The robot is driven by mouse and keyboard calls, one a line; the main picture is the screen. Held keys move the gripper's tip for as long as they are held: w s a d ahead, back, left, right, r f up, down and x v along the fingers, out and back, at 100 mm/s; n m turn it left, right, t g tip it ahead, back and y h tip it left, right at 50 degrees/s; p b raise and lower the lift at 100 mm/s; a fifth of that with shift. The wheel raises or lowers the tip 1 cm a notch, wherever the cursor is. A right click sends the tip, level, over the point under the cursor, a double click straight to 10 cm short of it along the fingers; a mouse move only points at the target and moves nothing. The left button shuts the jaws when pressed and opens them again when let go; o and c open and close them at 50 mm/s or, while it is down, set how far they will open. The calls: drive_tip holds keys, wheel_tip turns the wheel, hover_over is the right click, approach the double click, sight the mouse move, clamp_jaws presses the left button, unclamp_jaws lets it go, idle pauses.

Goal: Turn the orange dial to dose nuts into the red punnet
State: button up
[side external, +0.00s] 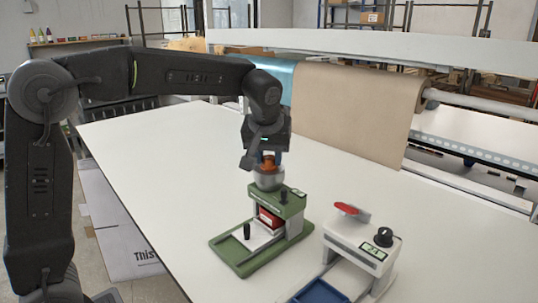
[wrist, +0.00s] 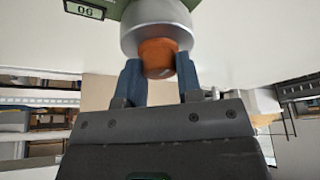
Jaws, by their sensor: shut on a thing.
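The orange dial (side external: 268,169) sits on top of a silver cylinder (side external: 268,181) on the green dosing machine (side external: 291,208). In the wrist view, the dial (wrist: 157,56) is between the two blue fingers of my gripper (wrist: 158,76), which is shut on it from above. In the side view, my gripper (side external: 265,157) points down over the dial and partly hides it. A red box (side external: 268,217), which looks like the red punnet, stands in the machine's bay under its head. Its contents cannot be seen. A small display (wrist: 84,10) on the machine shows two digits.
A white machine (side external: 350,238) with a red lever (side external: 347,208) and a black knob (side external: 383,237) stands close on the right, with a blue tray (side external: 319,292) in front. A brown paper roll (side external: 350,112) is behind. The white table (side external: 160,150) is clear on the left.

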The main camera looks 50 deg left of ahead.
drive_tip(key=shift+m, duration=0.3)
drive_tip(key=m+h, duration=0.1)
drive_tip(key=m, duration=0.2)
drive_tip(key=shift+a+m+t, duration=0.1)
drive_tip(key=shift+m+t, duration=0.2)
drive_tip(key=shift+t, duration=0.1)
drive_tip(key=m+h, duration=0.2)
drive_tip(key=m, duration=0.2)
drive_tip(key=m+h, duration=0.2)
drive_tip(key=m, duration=0.3)
drive_tip(key=shift+m+g+h, duration=0.35)
drive_tip(key=shift+m, duration=0.75)
drive_tip(key=shift+m+g+h, duration=0.35)
drive_tip(key=shift+m, duration=0.75)
drive_tip(key=o, duration=0.9)
drive_tip(key=shift+o, duration=0.2)
drive_tip(key=shift+r, duration=0.1)
